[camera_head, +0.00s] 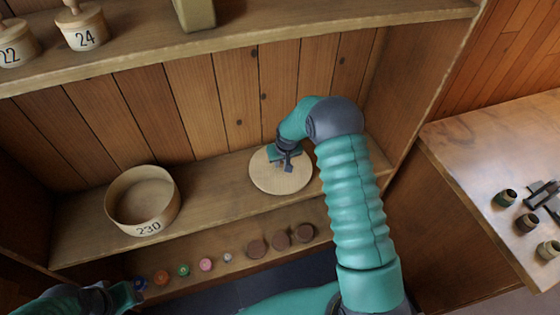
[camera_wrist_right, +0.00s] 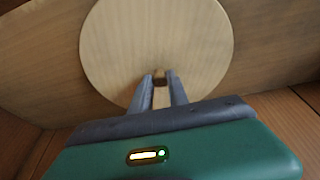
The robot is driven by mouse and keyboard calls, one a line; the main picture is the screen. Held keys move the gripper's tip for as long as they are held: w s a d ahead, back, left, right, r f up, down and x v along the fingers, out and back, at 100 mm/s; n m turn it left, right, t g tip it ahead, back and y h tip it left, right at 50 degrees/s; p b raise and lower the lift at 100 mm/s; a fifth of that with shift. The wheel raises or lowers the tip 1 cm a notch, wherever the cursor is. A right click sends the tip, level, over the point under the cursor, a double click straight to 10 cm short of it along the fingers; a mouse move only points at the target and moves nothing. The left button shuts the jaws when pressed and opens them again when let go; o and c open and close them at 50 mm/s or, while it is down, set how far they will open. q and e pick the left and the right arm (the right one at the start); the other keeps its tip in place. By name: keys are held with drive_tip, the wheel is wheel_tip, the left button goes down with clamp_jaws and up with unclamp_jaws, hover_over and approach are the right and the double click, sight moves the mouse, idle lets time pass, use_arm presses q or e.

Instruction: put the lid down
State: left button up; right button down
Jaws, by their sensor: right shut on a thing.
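The lid (camera_head: 265,182) is a round, flat, pale wooden disc over the middle shelf, right of the open box. It also fills the upper middle of the right wrist view (camera_wrist_right: 150,40). My right gripper (camera_head: 287,163) is shut on the lid's small knob (camera_wrist_right: 160,78). I cannot tell whether the lid touches the shelf. The round box (camera_head: 143,203) marked 230 stands open and empty on the same shelf at the left. My left gripper (camera_head: 130,290) is at the lower left, apart from the box; its fingers are not clear.
Small lidded boxes marked 22 (camera_head: 16,47) and 24 (camera_head: 83,27) stand on the upper shelf (camera_head: 240,35). Several spools and brown discs (camera_head: 280,241) line the lower shelf. The middle shelf (camera_head: 210,190) is bare between box and lid.

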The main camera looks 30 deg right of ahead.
drive_tip(key=c, duration=1.3)
unclamp_jaws()
drive_tip(key=d, duration=0.1)
drive_tip(key=d+f, duration=0.1)
drive_tip(key=shift+s+d, duration=0.1)
drive_tip(key=shift+d, duration=0.4)
drive_tip(key=shift+a+r, duration=0.2)
drive_tip(key=shift+a, duration=0.65)
drive_tip(key=shift+a+r, duration=0.2)
drive_tip(key=d+v, duration=0.1)
drive_tip(key=v, duration=0.9)
use_arm(q)
drive_tip(key=shift+w+d, duration=0.1)
drive_tip(key=shift+d, duration=1.05)
use_arm(e)
drive_tip(key=shift+s+a+r+n+g+y, duration=0.15)
drive_tip(key=shift+s+a+r+n, duration=0.4)
drive_tip(key=shift+s+a, duration=2.5)
drive_tip(key=shift+s+a+r+n+g+y, duration=0.15)
drive_tip(key=shift+s+a+r+n, duration=0.4)
drive_tip(key=shift+s+a, duration=2.5)
drive_tip(key=shift+s+a+r+n+y, duration=0.25)
drive_tip(key=shift+s+a+r, duration=1)
drive_tip(key=shift+s, duration=3.05)
